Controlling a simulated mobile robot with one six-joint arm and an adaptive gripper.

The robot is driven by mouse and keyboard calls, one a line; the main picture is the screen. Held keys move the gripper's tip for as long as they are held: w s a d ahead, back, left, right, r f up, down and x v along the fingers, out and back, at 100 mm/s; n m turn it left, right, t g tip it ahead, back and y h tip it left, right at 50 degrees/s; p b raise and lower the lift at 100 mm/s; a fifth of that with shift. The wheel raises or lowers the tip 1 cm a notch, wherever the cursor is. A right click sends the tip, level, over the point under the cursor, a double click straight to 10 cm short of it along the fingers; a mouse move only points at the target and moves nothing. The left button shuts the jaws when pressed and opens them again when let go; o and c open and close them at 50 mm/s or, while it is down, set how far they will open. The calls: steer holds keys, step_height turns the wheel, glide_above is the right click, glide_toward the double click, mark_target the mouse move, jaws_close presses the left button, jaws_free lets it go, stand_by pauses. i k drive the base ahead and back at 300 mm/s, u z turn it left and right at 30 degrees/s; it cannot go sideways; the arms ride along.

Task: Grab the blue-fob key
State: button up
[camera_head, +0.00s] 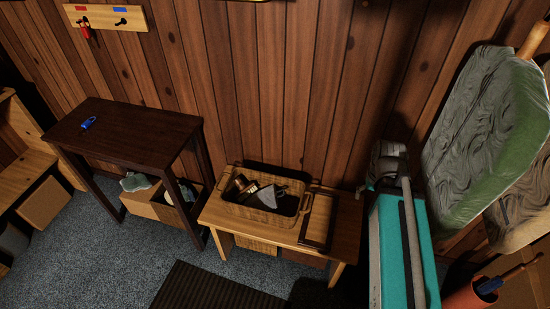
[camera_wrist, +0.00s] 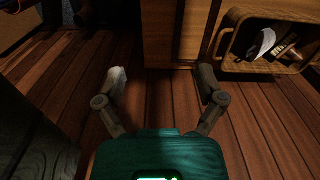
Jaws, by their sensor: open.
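The blue-fob key (camera_head: 88,122) lies on the top of a dark wooden table (camera_head: 140,140) at the left in the head view, near the table's left end. The wrist view does not show the key. My gripper (camera_wrist: 162,80) is open and empty in the wrist view, its two fingers spread wide with wood paneling beyond them. In the head view I cannot make out its fingertips. The gripper is apart from the key, over toward the wicker basket (camera_head: 262,213), which also shows in the wrist view (camera_wrist: 226,44).
A key rack (camera_head: 103,17) on the wall holds a red-fob key (camera_head: 84,29); its peg under the blue label is bare. The basket stands on a light wooden bench (camera_head: 225,222) with a dark tray (camera_head: 318,221). An ironing board (camera_head: 485,140) leans at right. The dark tabletop is otherwise clear.

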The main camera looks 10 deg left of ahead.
mark_target(87, 123)
steer(key=u, duration=2.3)
steer(key=i, duration=0.95)
steer(key=u, duration=0.45)
steer(key=i, duration=0.75)
steer(key=z, duration=0.4)
